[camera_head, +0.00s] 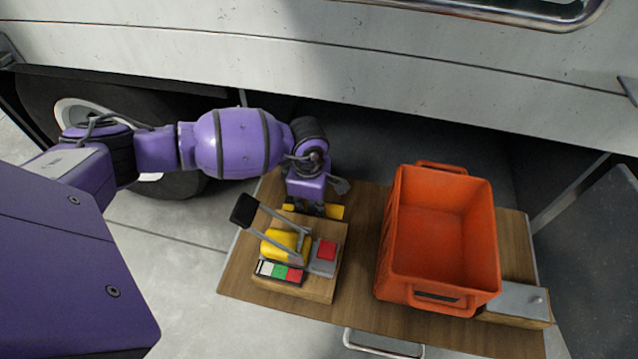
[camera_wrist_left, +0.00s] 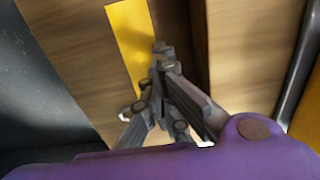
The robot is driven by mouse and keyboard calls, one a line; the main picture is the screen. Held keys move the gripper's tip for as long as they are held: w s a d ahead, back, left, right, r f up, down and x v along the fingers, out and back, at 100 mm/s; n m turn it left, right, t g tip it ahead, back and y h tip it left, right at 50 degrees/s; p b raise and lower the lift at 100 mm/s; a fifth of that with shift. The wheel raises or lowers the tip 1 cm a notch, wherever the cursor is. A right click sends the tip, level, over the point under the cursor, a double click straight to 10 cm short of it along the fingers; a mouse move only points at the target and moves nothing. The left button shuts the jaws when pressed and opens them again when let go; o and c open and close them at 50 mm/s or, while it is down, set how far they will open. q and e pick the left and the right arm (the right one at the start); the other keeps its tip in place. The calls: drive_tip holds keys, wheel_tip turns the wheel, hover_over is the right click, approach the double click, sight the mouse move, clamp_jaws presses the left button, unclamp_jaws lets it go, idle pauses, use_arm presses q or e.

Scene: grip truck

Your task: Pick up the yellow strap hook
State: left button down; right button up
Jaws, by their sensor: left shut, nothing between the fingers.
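A flat yellow piece, which looks like the yellow strap hook (camera_head: 335,212), lies on the wooden table behind the wooden block. It shows as a yellow strip (camera_wrist_left: 130,38) in the left wrist view. My left gripper (camera_head: 316,209) points down at it from above, and its fingers hide the middle of the piece. In the left wrist view, the left gripper's fingertips (camera_wrist_left: 161,48) are together with nothing held, over the strip's right edge. I cannot tell whether they touch it. My right gripper is not in view.
The wooden block (camera_head: 325,255) carries a yellow roll (camera_head: 283,244), a black-handled lever (camera_head: 243,210) and coloured buttons, close in front of my left gripper. An empty orange crate (camera_head: 395,240) stands to the right on the table (camera_head: 365,325). The truck side (camera_head: 400,75) rises behind.

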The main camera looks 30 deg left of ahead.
sight(279, 206)
use_arm(q)
drive_tip(key=a, duration=0.2)
drive_tip(key=s+a, duration=0.1)
drive_tip(key=a, duration=0.2)
drive_tip(key=s+a, duration=0.1)
drive_tip(key=a, duration=0.2)
drive_tip(key=shift+s+a+p, duration=0.1)
drive_tip(key=shift+s+p, duration=0.1)
drive_tip(key=shift+p, duration=0.15)
